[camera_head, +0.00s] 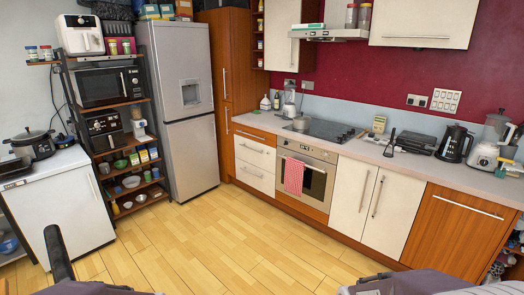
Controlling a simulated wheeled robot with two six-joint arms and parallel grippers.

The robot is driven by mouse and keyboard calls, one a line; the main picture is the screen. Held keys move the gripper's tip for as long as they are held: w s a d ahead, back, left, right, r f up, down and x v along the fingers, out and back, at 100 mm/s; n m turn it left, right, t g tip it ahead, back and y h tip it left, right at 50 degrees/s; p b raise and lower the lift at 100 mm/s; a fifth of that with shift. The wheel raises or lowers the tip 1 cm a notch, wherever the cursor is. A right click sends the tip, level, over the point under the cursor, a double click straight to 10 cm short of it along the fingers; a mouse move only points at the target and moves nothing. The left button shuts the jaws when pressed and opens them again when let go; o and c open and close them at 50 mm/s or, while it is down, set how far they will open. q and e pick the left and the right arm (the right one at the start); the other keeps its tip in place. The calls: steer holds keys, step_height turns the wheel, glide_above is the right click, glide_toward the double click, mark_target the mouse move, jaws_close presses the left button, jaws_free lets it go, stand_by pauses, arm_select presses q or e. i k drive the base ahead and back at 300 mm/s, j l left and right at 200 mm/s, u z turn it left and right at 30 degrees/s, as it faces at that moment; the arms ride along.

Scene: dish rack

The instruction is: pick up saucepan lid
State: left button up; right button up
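A dark pot with a domed lid (29,135) stands on the white counter at the far left; I cannot tell whether this is a saucepan. Dark parts of my arms show along the bottom edge at left and right.
Open wooden floor (210,235) lies between me and the kitchen counter (400,160). A steel fridge (180,105) and a shelf rack with a microwave (105,86) stand at left.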

mark_target(300, 118)
steer(key=i, duration=4.5)
steer(key=i+z, duration=0.25)
steer(key=i, duration=0.15)
steer(key=i+j+z, duration=0.2)
steer(key=i, duration=0.2)
